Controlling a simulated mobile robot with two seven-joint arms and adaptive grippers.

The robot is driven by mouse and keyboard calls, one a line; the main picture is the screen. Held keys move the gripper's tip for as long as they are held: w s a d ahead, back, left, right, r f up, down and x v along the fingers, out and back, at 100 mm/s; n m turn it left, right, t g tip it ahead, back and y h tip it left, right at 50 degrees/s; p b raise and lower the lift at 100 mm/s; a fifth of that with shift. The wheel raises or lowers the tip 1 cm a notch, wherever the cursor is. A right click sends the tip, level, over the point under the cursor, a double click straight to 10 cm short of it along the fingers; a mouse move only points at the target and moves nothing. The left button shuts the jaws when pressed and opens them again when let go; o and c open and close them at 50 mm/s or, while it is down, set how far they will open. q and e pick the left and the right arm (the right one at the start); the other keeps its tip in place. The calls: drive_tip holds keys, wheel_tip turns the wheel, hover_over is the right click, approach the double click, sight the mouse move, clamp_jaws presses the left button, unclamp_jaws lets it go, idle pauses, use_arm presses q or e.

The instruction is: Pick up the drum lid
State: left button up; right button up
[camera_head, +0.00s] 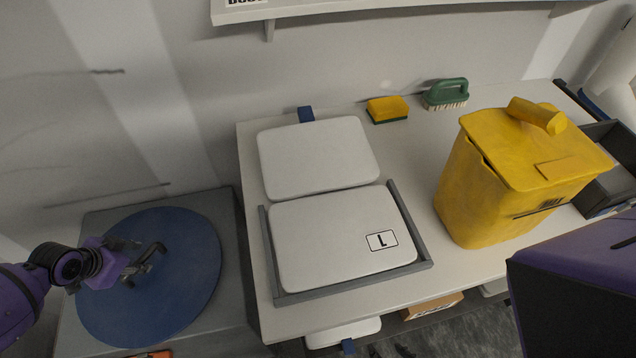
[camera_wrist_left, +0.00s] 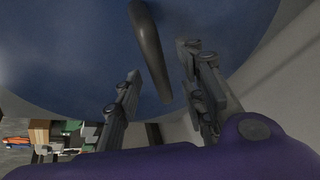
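The drum lid (camera_head: 185,240) is a large blue disc at the lower left in the head view. It also fills the upper part of the left wrist view (camera_wrist_left: 70,60). A dark bar-shaped handle (camera_wrist_left: 150,48) on it shows there. My left gripper (camera_head: 150,262) is over the lid. In the left wrist view my left gripper (camera_wrist_left: 160,65) has its fingers apart, one on each side of the handle, with a gap visible on both sides. My right gripper is not in view.
The lid is over a grey surface (camera_head: 215,205) left of the white bench (camera_head: 400,150). The bench holds two white padded lids, one marked L (camera_head: 320,250) in a grey tray (camera_head: 425,264), a yellow bin (camera_head: 475,190), a sponge (camera_head: 388,106) and a green brush (camera_head: 446,92).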

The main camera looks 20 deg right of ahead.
use_arm(q)
drive_tip(key=shift+w+f, duration=0.1)
drive_tip(key=shift+f, duration=0.3)
drive_tip(key=shift+c, duration=0.2)
clamp_jaws()
drive_tip(key=shift+w+d+r, duration=0.1)
drive_tip(key=shift+r, duration=0.05)
